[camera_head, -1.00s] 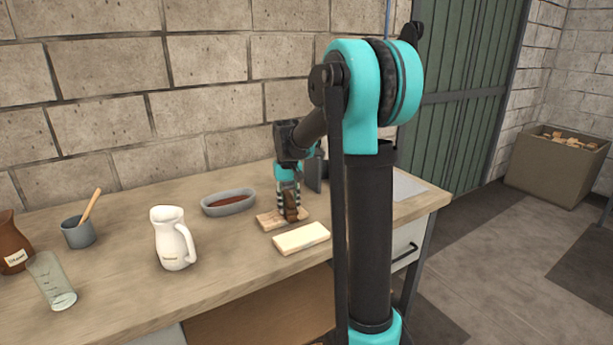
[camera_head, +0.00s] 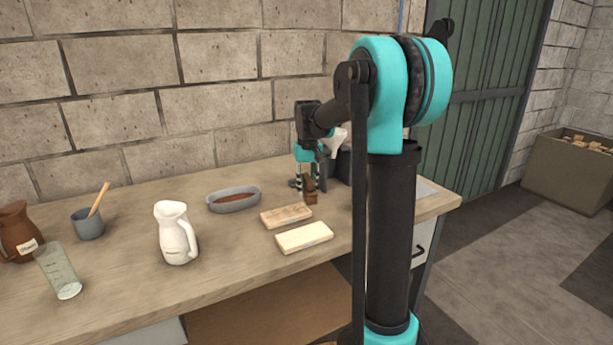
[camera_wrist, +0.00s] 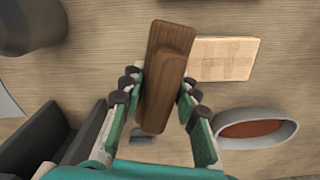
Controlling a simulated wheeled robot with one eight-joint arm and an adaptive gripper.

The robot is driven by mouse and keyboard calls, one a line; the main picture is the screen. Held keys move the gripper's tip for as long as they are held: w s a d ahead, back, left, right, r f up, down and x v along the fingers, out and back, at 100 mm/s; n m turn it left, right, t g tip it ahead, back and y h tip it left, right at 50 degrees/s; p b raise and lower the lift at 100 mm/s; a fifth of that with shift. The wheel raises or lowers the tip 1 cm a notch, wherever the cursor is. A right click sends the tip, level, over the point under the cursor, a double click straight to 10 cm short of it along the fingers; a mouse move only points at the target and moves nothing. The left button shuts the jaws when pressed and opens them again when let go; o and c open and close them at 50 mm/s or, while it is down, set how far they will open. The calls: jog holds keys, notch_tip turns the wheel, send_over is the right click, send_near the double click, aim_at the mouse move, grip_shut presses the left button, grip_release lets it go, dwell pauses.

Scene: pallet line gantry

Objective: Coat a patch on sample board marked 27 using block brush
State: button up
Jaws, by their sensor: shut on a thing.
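My gripper (camera_head: 309,182) is shut on the block brush (camera_head: 311,191), a brown wooden block with a raised grip. The brush also shows between the fingers in the wrist view (camera_wrist: 165,80); its bristles are hidden. Two sample boards lie on the bench: a brownish wood-toned one (camera_head: 286,217) and a cream one (camera_head: 304,237) in front of it. I cannot read a number on either. The brush is behind and to the right of the brownish board, apart from it. A pale wooden board (camera_wrist: 222,59) lies beside the brush in the wrist view.
A grey oval tray (camera_head: 217,207) of red-brown coating stands left of the gripper. A white jug (camera_head: 176,235), a grey cup (camera_head: 89,226) with a wooden stick, a clear beaker (camera_head: 59,271) and a brown jug (camera_head: 18,232) stand further left. A dark object (camera_head: 343,167) is close right of the gripper.

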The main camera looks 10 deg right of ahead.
aim_at(307, 177)
jog(key=shift+r, duration=1.95)
